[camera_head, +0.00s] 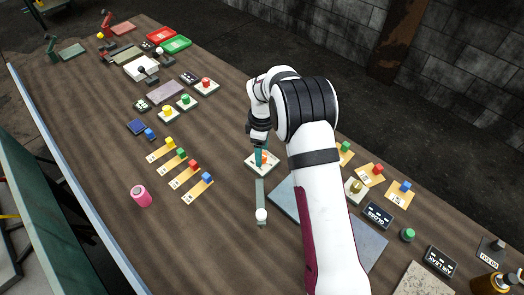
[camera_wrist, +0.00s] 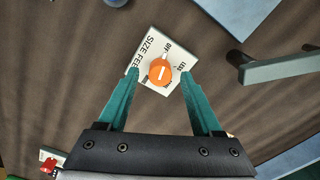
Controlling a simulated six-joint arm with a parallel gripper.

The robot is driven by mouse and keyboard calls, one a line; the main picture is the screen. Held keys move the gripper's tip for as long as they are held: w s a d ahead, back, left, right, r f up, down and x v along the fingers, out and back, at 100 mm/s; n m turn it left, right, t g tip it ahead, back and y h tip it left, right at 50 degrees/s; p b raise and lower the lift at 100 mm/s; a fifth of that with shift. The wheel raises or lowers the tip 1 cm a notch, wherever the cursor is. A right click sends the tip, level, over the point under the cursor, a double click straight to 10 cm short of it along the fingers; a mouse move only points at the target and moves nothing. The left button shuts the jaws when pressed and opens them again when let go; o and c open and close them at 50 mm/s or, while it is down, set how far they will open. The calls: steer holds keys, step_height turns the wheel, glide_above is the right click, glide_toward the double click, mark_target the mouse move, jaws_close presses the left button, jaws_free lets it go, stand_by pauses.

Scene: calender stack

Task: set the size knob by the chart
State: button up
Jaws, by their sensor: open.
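The size knob (camera_wrist: 160,72) is orange with a white line and sits on a white plate (camera_wrist: 150,47) lettered SIZE FEED, OFF and LESS. The line runs nearly upright in the wrist view; which end is the pointer I cannot tell. Other lettering on the plate is partly hidden. My gripper (camera_wrist: 159,75) is open, its teal fingers on either side of the knob, with a gap visible. In the head view my gripper (camera_head: 259,158) stands over the white plate (camera_head: 250,164) and hides part of it. I cannot make out which item is the chart.
A bar with a white ball end (camera_head: 261,200) lies just in front of the plate. A blue-grey panel (camera_head: 284,203) is to its right, partly behind my arm. Coloured blocks on cards (camera_head: 185,175) and a pink cylinder (camera_head: 141,196) are left. A GLOSS sign (camera_head: 378,215) is right.

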steer(key=shift+f, duration=0.35)
jaws_close()
